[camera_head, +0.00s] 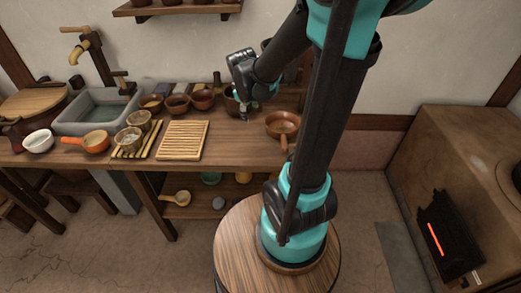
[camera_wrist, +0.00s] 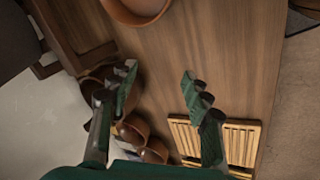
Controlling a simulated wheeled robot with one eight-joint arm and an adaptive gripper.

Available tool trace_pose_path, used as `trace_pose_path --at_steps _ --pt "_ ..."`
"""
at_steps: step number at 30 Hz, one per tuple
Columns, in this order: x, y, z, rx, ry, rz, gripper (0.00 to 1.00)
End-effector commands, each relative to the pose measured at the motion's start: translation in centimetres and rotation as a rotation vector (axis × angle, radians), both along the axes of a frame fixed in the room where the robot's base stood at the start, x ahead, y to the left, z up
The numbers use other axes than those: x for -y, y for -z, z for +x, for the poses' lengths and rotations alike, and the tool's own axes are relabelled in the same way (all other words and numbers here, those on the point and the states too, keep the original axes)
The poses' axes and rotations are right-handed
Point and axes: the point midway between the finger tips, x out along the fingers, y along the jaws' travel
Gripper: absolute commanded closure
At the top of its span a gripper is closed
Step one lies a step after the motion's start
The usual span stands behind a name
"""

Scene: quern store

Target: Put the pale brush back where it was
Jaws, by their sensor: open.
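I cannot make out a pale brush in either view. My gripper (camera_head: 245,108) hangs over the back of the wooden counter (camera_head: 228,146), near the wall, just right of a row of brown bowls. In the wrist view my gripper (camera_wrist: 160,78) has its two green fingers spread apart, with only bare counter wood between the tips. A dark bowl stands behind or beneath the gripper in the head view and is partly hidden by it.
A slatted wooden rack (camera_head: 183,140) lies on the counter; it also shows in the wrist view (camera_wrist: 242,143). A brown handled pan (camera_head: 283,123) stands to the right. A grey sink (camera_head: 84,127) is at left. A stove (camera_head: 460,170) with a glowing slot stands far right.

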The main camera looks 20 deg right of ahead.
Motion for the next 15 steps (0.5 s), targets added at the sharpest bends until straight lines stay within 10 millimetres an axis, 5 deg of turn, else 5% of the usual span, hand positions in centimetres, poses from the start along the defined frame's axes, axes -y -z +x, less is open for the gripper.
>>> trace_pose_path --at_steps 1,6,10,15 --pt "0.2 0.7 -2.8 0.009 0.093 0.062 0.51" --pt "-0.1 3.0 -10.0 0.031 0.397 0.264 0.51" --pt "-0.5 4.5 -13.6 0.037 0.561 0.369 0.51" --pt "-0.8 5.4 -15.5 0.037 0.658 0.43 0.51"
